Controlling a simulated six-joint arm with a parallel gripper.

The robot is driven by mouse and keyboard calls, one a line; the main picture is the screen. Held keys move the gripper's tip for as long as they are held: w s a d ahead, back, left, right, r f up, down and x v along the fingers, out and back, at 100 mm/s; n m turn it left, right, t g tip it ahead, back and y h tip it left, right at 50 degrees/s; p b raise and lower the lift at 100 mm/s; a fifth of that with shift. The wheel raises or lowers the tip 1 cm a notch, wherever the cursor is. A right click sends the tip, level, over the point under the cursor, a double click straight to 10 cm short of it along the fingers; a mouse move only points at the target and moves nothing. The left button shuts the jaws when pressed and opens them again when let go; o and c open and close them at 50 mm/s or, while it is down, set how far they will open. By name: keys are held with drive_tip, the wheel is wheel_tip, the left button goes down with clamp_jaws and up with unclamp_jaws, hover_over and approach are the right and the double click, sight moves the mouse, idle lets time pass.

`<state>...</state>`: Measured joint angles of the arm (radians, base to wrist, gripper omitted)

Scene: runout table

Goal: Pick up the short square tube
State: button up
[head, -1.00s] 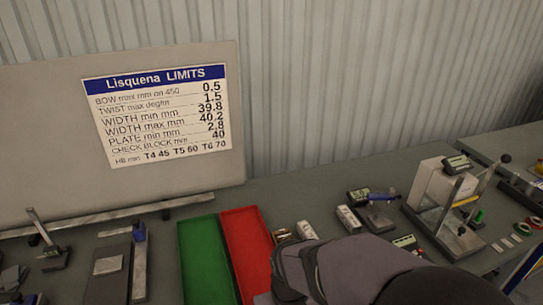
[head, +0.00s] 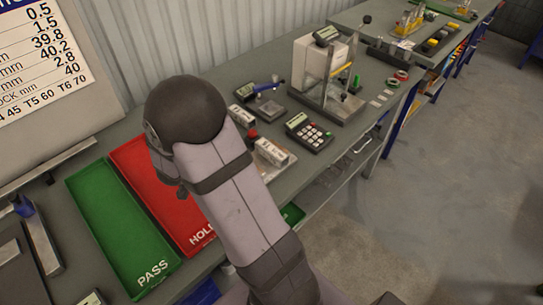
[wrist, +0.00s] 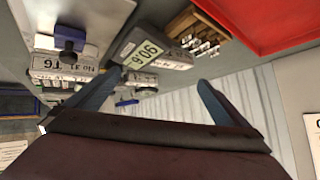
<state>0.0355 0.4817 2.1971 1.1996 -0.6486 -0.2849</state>
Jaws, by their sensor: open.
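I cannot make out a short square tube for certain in either current view. My gripper (wrist: 160,80) shows in the wrist view with its two fingers wide apart and nothing between them. In the head view my arm crosses the middle of the bench and the gripper is hidden. The wrist view looks past the fingers at a grey device with a display reading 90.6 (wrist: 150,48) and labelled blocks (wrist: 62,66).
A green PASS tray (head: 115,225) and a red HOLD tray (head: 150,175) lie left of my arm. A calculator-like device (head: 309,132), white labelled blocks (head: 271,152) and a frame stand (head: 330,75) are to the right. A blue-ended metal piece (head: 38,240) lies far left.

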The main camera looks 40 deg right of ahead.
sight(272, 148)
drive_tip(key=s+d+m+g+h, duration=0.1)
drive_tip(key=d, duration=0.1)
drive_tip(key=s+d+f+m+g+h, duration=0.1)
drive_tip(key=s+d, duration=0.1)
drive_tip(key=s+d+m+g+h, duration=0.1)
drive_tip(key=d, duration=0.1)
drive_tip(key=shift+s+f+b, duration=0.2)
drive_tip(key=shift+f+b, duration=0.1)
drive_tip(key=shift+f, duration=0.05)
drive_tip(key=s+d+g+h, duration=0.1)
drive_tip(key=s, duration=0.1)
drive_tip(key=s+d+m+g+h, duration=0.1)
drive_tip(key=s, duration=0.1)
drive_tip(key=s+d+m+g, duration=0.1)
drive_tip(key=s+g, duration=0.1)
drive_tip(key=shift+s+d+f+h, duration=0.1)
drive_tip(key=shift+s+h, duration=0.05)
drive_tip(key=shift+h, duration=0.25)
drive_tip(key=shift+p+x, duration=1.35)
drive_tip(key=shift+x, duration=1.9)
drive_tip(key=shift+s+d+f, duration=0.1)
drive_tip(key=shift+d+f, duration=0.15)
drive_tip(key=shift+d, duration=0.1)
drive_tip(key=c, duration=0.9)
drive_tip(key=shift+r, duration=0.15)
drive_tip(key=shift+r+b, duration=0.95)
drive_tip(key=shift+r, duration=3.95)
